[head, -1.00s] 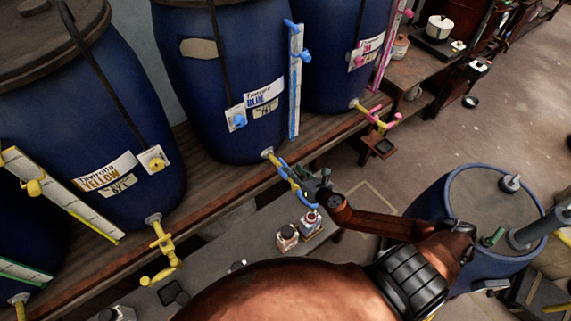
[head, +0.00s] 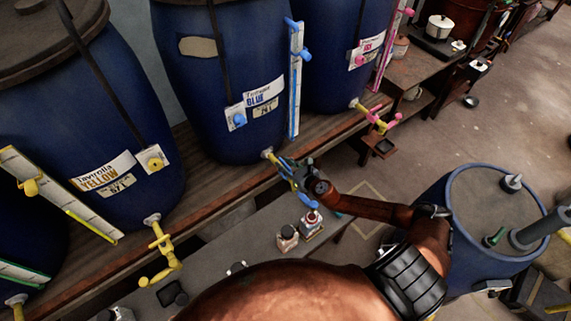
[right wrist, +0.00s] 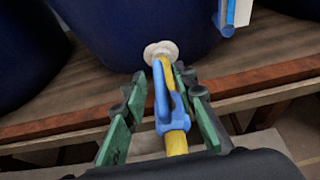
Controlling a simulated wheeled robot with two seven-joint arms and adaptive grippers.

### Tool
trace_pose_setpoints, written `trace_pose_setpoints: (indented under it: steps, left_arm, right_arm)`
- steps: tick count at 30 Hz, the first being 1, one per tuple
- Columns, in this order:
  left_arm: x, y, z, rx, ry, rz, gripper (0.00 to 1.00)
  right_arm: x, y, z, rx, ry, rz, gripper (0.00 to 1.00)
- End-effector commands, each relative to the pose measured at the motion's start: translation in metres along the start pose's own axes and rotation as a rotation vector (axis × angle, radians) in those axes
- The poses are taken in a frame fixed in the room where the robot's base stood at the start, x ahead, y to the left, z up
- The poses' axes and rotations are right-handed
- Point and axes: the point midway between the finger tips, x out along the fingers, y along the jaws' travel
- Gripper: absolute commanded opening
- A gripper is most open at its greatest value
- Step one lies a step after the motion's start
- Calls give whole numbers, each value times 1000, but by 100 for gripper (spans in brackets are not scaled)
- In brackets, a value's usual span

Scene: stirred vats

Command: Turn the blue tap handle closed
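The blue tap has a yellow pipe (right wrist: 178,142) and a blue handle (right wrist: 162,100). It sticks out from a pale fitting (right wrist: 158,50) low on the middle blue vat (head: 225,85), which is labelled BLUE. In the right wrist view the handle lies roughly along the pipe. My right gripper (head: 290,166) is at this tap in the head view. In the right wrist view its green-padded fingers (right wrist: 158,84) are open, one on each side of the handle and pipe, with gaps visible. In the head view the gripper hides much of the tap. My left gripper is not in view.
The vats stand on a wooden shelf (head: 205,195). A yellow tap (head: 160,252) is to the left and a pink-handled tap (head: 378,118) to the right. Small bottles (head: 288,237) stand on a grey bench below my right gripper. A blue drum (head: 437,205) stands at the right.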

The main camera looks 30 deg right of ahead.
Motion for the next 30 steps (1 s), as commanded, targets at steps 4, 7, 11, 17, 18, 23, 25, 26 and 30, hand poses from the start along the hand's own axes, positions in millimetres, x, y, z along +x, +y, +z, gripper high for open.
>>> trace_pose_setpoints:
  steps: [4,7,11,17,18,23,25,26,30]
  left_arm:
    - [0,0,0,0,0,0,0]
    - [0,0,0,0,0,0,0]
    - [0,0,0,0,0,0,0]
    - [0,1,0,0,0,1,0]
    - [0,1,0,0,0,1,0]
    - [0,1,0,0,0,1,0]
    - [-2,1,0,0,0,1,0]
    - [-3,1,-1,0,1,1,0]
    - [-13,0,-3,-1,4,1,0]
  right_arm:
    - [0,0,0,0,0,-1,23]
    - [0,0,0,0,0,-1,16]
    - [-1,-1,0,1,0,-1,7]
    - [-1,-1,0,1,0,-1,0]
    - [-1,-1,0,1,0,-1,0]
    - [-1,-2,0,1,0,-2,0]
    - [-1,-2,1,3,-1,-7,0]
    - [-1,-2,1,5,-1,-11,0]
    - [-2,-1,3,18,0,-42,0]
